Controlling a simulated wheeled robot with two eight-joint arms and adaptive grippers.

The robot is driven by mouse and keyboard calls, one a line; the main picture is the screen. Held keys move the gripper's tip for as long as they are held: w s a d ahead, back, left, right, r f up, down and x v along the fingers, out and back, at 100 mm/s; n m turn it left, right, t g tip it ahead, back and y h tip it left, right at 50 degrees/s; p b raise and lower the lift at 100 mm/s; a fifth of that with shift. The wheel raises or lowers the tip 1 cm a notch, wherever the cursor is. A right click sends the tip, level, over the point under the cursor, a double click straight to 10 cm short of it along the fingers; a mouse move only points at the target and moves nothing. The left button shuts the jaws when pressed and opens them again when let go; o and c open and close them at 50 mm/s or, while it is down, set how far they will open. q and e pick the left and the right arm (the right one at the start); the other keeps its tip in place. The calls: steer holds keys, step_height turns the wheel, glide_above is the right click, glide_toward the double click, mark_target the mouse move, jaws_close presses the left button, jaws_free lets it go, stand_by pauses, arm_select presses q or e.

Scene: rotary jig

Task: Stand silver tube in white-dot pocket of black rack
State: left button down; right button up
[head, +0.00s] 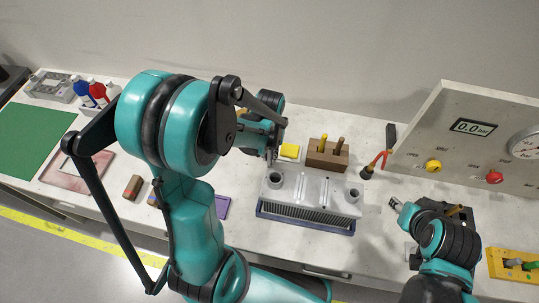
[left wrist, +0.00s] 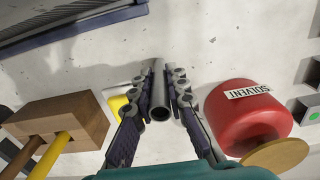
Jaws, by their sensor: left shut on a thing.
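My left gripper (head: 270,157) is above the back of the bench, beside a yellow block. In the left wrist view its fingers (left wrist: 160,88) are closed on the silver tube (left wrist: 159,92), whose open end faces the camera. In the head view the tube is too small to tell from the fingers. A dark block (head: 462,215), perhaps the black rack, sits at the right, partly hidden behind my right arm. No white dot can be made out on it. My right gripper (head: 394,203) is left of that block, small and hard to read.
A grey finned housing (head: 310,200) on a blue tray stands mid-bench. Behind it are the yellow block (head: 290,150) and a wooden block (head: 327,156) with handled tools. A red solvent can (left wrist: 247,112) is close right of the left gripper in the wrist view. A gauge panel (head: 470,130) stands right.

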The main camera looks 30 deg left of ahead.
arm_select(q)
steer(key=shift+f, duration=0.1)
steer(key=c, duration=1.5)
jaws_free()
